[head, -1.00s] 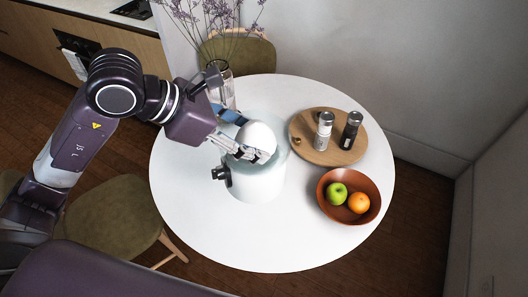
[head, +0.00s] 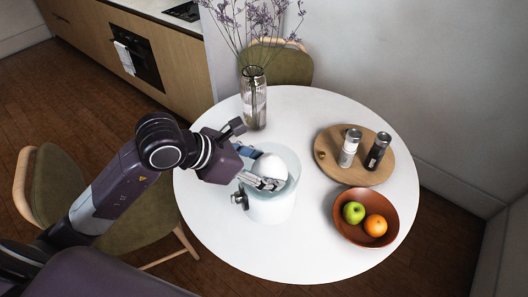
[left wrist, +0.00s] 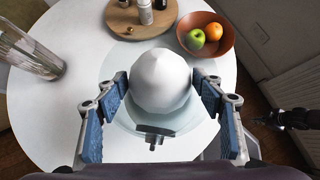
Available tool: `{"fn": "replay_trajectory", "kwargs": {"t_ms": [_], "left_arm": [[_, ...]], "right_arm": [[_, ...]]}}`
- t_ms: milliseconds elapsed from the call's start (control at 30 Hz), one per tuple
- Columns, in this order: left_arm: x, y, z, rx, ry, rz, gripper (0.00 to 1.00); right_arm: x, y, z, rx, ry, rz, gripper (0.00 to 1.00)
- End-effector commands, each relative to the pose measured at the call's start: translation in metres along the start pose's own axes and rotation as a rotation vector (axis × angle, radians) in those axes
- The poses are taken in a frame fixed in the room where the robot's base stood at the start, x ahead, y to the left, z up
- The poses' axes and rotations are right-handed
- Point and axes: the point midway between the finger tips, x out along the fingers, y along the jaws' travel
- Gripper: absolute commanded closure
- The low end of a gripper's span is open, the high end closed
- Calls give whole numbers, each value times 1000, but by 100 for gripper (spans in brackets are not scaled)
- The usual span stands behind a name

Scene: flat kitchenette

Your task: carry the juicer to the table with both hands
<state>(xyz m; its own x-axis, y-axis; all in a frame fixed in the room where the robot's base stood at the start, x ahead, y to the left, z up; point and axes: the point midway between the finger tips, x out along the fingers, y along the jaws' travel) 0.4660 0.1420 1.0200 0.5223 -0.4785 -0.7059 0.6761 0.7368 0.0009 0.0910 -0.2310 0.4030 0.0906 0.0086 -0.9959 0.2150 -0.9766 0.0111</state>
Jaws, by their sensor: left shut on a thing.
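The juicer (head: 270,206) is a white, partly translucent cylinder with a rounded white dome and a dark spout on its left side. It is over the white round table (head: 320,262), apparently standing upright on it. In the left wrist view its dome (left wrist: 160,82) sits between the blue-padded fingers of my left gripper (left wrist: 161,90). My left gripper (head: 268,172) is shut on the juicer near its top. At the right edge of the left wrist view is a dark jointed part, seemingly my right gripper (left wrist: 287,118), apart from the juicer; its jaws are unclear.
A glass vase (head: 254,105) with purple flowers stands at the back left of the table. A wooden board (head: 330,165) with two shakers and a brown bowl (head: 346,230) with an apple and an orange are right of the juicer. Chairs stand left (head: 75,190) and behind (head: 285,65).

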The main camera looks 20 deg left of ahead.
Motion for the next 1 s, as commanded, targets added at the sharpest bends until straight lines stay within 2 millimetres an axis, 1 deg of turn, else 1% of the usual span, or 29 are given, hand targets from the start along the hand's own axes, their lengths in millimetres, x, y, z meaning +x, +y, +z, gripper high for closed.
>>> {"fn": "replay_trajectory", "kwargs": {"t_ms": [200,300,533,833,1000], "left_arm": [[26,0,-24,-2,-11,0,96],[35,0,-32,1,-13,3,96],[44,1,-41,3,-14,3,96],[68,1,-65,2,-13,3,96],[72,1,-68,5,-16,4,96]], "right_arm": [[-5,7,2,2,-3,9,100],[-6,8,2,2,-3,9,100],[-7,8,2,2,-3,9,100],[-11,6,2,2,-3,7,100],[-11,2,1,3,-2,3,100]]}}
